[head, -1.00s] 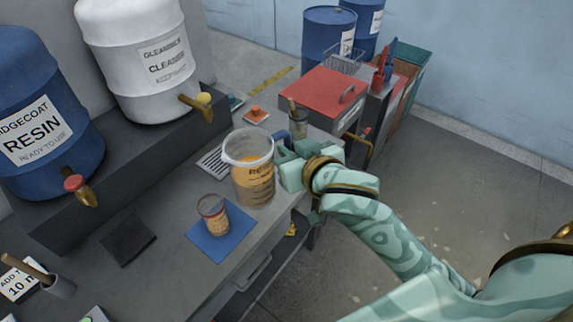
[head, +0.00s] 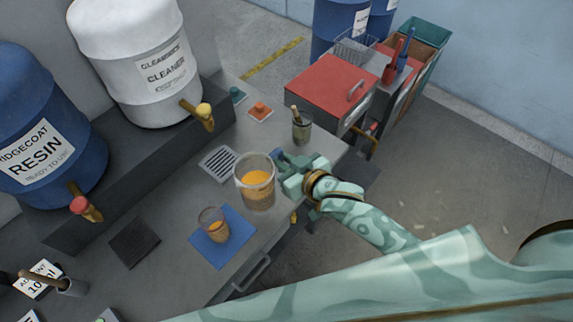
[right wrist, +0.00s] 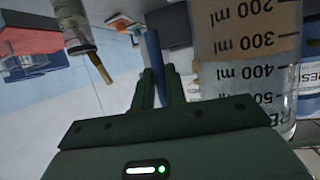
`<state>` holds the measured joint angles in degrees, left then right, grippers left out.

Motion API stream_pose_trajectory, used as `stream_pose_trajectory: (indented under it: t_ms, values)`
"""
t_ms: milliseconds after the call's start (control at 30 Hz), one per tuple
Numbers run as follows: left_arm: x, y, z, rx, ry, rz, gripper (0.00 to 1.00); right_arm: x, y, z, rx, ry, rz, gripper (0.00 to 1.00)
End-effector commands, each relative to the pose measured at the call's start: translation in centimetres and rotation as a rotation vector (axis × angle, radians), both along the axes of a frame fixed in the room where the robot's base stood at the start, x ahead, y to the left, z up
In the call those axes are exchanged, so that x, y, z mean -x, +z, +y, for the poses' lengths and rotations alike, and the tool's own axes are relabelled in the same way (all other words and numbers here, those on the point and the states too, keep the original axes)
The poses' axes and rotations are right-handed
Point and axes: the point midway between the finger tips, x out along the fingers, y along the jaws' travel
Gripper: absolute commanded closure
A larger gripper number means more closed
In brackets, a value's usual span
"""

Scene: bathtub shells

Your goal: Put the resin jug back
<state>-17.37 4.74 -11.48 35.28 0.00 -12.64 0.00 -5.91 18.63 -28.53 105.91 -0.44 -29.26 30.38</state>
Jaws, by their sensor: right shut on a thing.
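The resin jug (head: 257,190) is a clear, graduated container partly filled with orange liquid, at the front of the grey bench in the head view. In the right wrist view the jug (right wrist: 247,65) is large and its markings appear upside down. My right gripper (head: 283,163) is at the jug's right side, shut on its blue handle (right wrist: 153,55). The jug is about upright; I cannot tell whether its base touches the bench. A small cup (head: 213,228) with orange liquid stands on a blue mat (head: 238,248). My left gripper is not in view.
The resin drum (head: 40,140) and cleaner drum (head: 130,65) stand on a dark ledge at the left. A slotted grey plate (head: 218,163) lies left of the jug. A brush pot (head: 301,130) stands behind my right gripper. A red-topped cabinet (head: 325,85) is beyond the bench.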

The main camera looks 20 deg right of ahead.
Motion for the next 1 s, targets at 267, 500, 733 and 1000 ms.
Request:
stream_pose_trajectory:
  t_ms: [267,500,733,1000]
  values:
    - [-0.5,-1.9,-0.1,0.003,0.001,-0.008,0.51,-4.9,-5.1,-2.6,-0.001,-0.001,-0.002,1.00]
    - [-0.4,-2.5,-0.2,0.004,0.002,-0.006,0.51,-6.4,-6.9,-3.4,-0.003,-0.002,-0.002,1.00]
    - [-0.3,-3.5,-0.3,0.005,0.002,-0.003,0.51,-6.4,-9.9,-3.3,-0.006,-0.001,-0.001,1.00]
    - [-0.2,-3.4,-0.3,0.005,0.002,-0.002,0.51,-6.4,-9.8,-3.4,-0.005,-0.001,-0.001,1.00]
